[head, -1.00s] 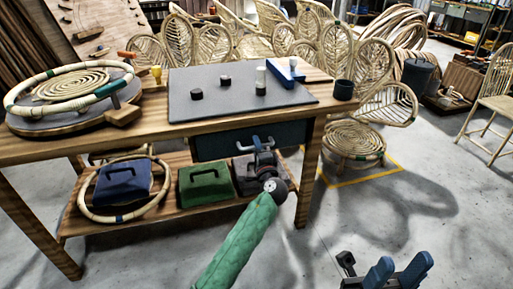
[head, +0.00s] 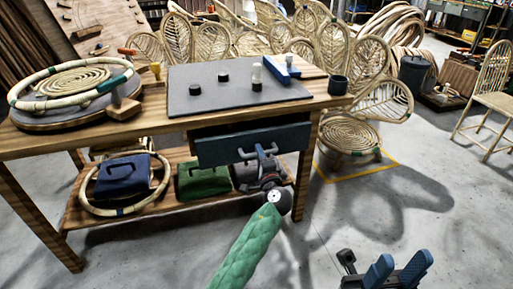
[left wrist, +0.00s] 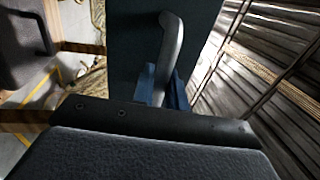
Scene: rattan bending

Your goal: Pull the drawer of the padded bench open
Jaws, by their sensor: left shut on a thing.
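The padded bench is a wooden table with a grey pad (head: 215,98) on its top. Its dark blue-grey drawer (head: 225,148) stands out from under the top, partly open, with a dark gap above its front. My left gripper (head: 262,160) is shut on the drawer's grey bar handle (head: 268,148). In the left wrist view the handle (left wrist: 172,40) runs down between the blue fingertips (left wrist: 163,88), with the dark drawer front (left wrist: 138,35) behind it. My right gripper (head: 385,272) is at the bottom right, away from the bench; its blue fingers look apart, with nothing between them.
Small black cylinders and a blue tool (head: 280,70) stand on the top, with a dark cup (head: 338,85) at its right edge. A rattan ring (head: 75,90) is at left. The lower shelf holds blue (head: 122,176) and green (head: 203,181) cases.

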